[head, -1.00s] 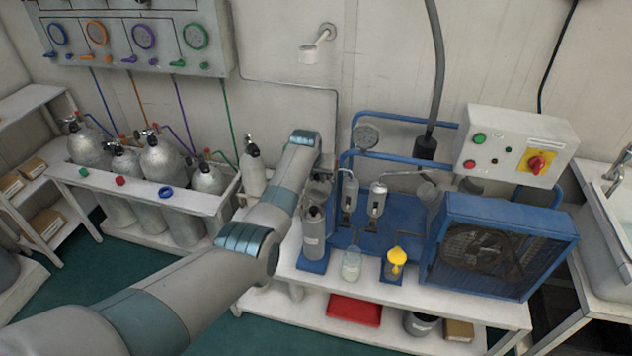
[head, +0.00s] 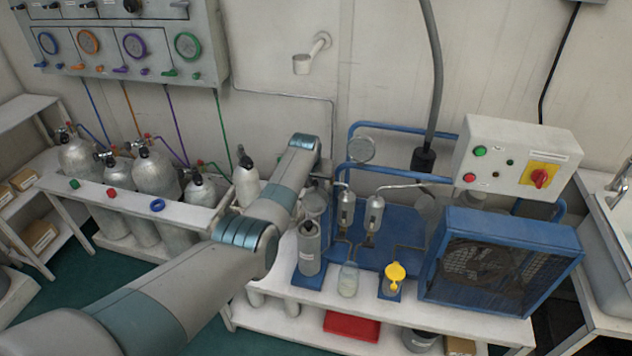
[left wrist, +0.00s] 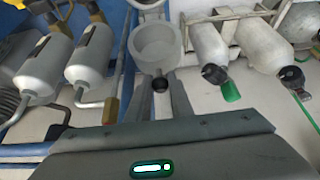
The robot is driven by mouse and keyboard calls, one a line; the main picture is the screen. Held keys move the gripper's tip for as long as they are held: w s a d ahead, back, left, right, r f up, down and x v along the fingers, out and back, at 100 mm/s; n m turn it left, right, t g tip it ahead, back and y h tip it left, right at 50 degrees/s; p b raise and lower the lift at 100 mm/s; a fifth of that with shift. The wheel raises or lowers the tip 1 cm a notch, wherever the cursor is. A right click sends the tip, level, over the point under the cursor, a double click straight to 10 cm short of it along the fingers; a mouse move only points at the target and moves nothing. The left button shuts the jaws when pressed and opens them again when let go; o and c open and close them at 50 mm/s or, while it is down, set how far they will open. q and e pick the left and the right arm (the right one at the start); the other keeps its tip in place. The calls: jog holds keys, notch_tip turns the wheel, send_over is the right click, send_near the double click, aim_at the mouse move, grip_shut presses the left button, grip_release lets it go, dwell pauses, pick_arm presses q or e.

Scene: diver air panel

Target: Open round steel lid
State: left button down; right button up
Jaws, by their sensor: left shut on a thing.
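The round steel lid (left wrist: 155,45) is a grey, bowl-like disc in the left wrist view, just beyond my fingers. A small dark knob (left wrist: 160,84) at its near edge sits between the fingertips. My left gripper (left wrist: 160,93) is shut on this knob. In the head view a grey round piece (head: 314,204), seemingly the lid, stands tilted above a grey cylinder (head: 309,250) on the bench. My left arm hides part of this area, and the fingertips are hard to make out there. My right gripper is not in view.
Two small metal filters (head: 374,214) and blue pipes stand right of the cylinder. A yellow-topped cup (head: 394,277), a glass jar (head: 348,280) and a blue fan housing (head: 500,260) are farther right. Gas cylinders (head: 155,172) stand in a white rack at left.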

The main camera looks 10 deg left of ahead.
pick_arm(q)
jog(key=shift+s+f, duration=0.25)
jog(key=shift+f, duration=0.25)
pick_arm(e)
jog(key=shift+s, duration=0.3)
pick_arm(q)
jog(key=c, duration=1.6)
grip_release()
jog(key=shift+d, duration=0.1)
jog(key=shift+w, duration=0.2)
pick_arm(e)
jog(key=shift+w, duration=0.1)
pick_arm(q)
jog(key=shift+r, duration=0.2)
jog(key=shift+r, duration=0.25)
